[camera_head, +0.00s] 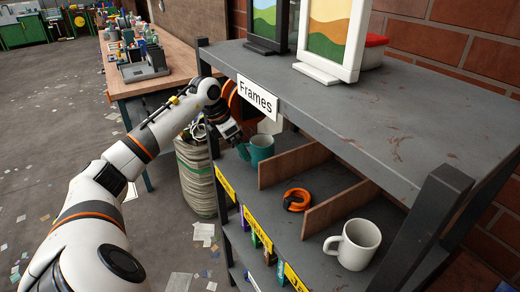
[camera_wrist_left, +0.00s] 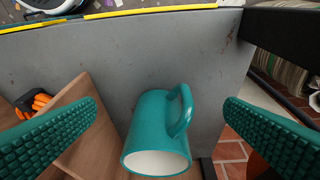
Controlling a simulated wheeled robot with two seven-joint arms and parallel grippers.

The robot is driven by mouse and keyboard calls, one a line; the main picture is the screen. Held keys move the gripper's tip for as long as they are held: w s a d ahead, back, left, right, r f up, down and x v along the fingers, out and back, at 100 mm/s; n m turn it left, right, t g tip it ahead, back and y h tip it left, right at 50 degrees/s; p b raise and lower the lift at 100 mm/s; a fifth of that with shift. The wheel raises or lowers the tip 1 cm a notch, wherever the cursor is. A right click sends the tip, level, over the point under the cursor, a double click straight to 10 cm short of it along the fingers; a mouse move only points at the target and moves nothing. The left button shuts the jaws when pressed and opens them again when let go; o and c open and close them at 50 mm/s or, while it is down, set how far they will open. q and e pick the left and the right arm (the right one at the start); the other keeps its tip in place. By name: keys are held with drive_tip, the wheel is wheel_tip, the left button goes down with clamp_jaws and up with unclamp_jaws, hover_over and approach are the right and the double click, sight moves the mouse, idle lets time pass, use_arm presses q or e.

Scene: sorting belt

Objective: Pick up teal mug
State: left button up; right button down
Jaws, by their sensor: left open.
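The teal mug (camera_head: 263,148) stands on the middle shelf, in the far-left compartment beside a wooden divider. In the left wrist view the teal mug (camera_wrist_left: 155,130) shows its pale inside at the bottom and its handle on the right. My left gripper (camera_head: 230,132) is at the shelf's left end, close to the mug. In the left wrist view its green ridged fingers (camera_wrist_left: 161,108) are spread apart, one on each side of the mug, with visible gaps. The gripper is open and empty. My right gripper is not in view.
Wooden dividers (camera_head: 330,208) split the shelf. An orange ring-shaped object (camera_head: 297,199) and a white mug (camera_head: 353,244) stand in other compartments. The top shelf (camera_head: 390,110), with picture frames (camera_head: 335,35), overhangs. A dark post (camera_wrist_left: 285,22) stands near the right finger.

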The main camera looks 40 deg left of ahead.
sight(262, 149)
use_arm(q)
drive_tip(key=w, duration=0.1)
drive_tip(key=w+d, duration=0.1)
drive_tip(key=w, duration=0.1)
drive_tip(key=w+d+p, duration=0.1)
drive_tip(key=shift+w+r, duration=0.1)
drive_tip(key=shift+w, duration=0.05)
drive_tip(key=shift+w+d+p, duration=0.35)
drive_tip(key=shift+w, duration=0.4)
drive_tip(key=x, duration=0.5)
drive_tip(key=shift+s+a+p, duration=0.1)
drive_tip(key=shift+s+p, duration=0.05)
drive_tip(key=shift+p, duration=0.15)
drive_tip(key=c, duration=1.1)
drive_tip(key=shift+c, duration=0.6)
